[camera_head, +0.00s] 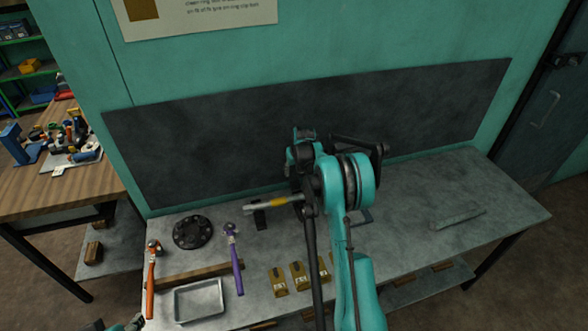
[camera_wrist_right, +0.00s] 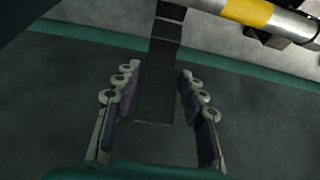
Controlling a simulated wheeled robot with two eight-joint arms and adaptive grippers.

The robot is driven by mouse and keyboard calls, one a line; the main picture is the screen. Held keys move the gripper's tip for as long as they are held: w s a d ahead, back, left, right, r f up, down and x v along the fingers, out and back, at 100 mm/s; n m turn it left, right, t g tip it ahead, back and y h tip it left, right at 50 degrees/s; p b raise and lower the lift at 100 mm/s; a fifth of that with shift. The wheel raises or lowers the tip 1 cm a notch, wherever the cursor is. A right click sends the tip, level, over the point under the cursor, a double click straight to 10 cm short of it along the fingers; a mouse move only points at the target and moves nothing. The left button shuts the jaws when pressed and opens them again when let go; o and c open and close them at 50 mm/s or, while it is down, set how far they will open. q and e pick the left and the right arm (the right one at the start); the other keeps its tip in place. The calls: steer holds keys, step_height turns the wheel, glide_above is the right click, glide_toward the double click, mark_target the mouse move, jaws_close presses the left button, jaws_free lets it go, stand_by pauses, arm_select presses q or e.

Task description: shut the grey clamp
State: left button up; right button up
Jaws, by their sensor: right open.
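A silver tube with a yellow band (camera_head: 278,202) lies across a dark support on the bench; it crosses the top right of the right wrist view (camera_wrist_right: 245,12). A dark grey bar (camera_wrist_right: 157,90), apparently the lever of the grey clamp, runs down from beside the tube. My right gripper (camera_wrist_right: 158,75) is open, its two fingers on either side of this bar with gaps showing. In the head view my right arm hides most of the clamp and the gripper's fingertips. A small part of what seems my left gripper (camera_head: 125,326) shows at the bottom left; its fingers are not clear.
On the bench (camera_head: 480,235) lie a purple hammer (camera_head: 236,262), an orange hammer (camera_head: 151,280), a black round flange (camera_head: 193,232), a grey tray (camera_head: 199,300) and several brown-yellow pieces (camera_head: 279,282). A grey block (camera_head: 457,216) lies right. The dark back panel (camera_head: 215,135) stands behind.

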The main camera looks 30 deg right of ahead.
steer(key=shift+s+a+f+b, duration=0.15)
steer(key=shift+s+a+b, duration=0.15)
steer(key=shift+s, duration=0.75)
steer(key=shift+s+a+f+b, duration=0.2)
steer(key=shift+s+b, duration=0.1)
steer(key=shift+s, duration=0.7)
steer(key=shift+s+a+f+b, duration=0.2)
steer(key=shift+s+b, duration=0.1)
steer(key=shift+s, duration=0.75)
steer(key=o, duration=0.5)
steer(key=shift+o, duration=0.2)
steer(key=v, duration=1.2)
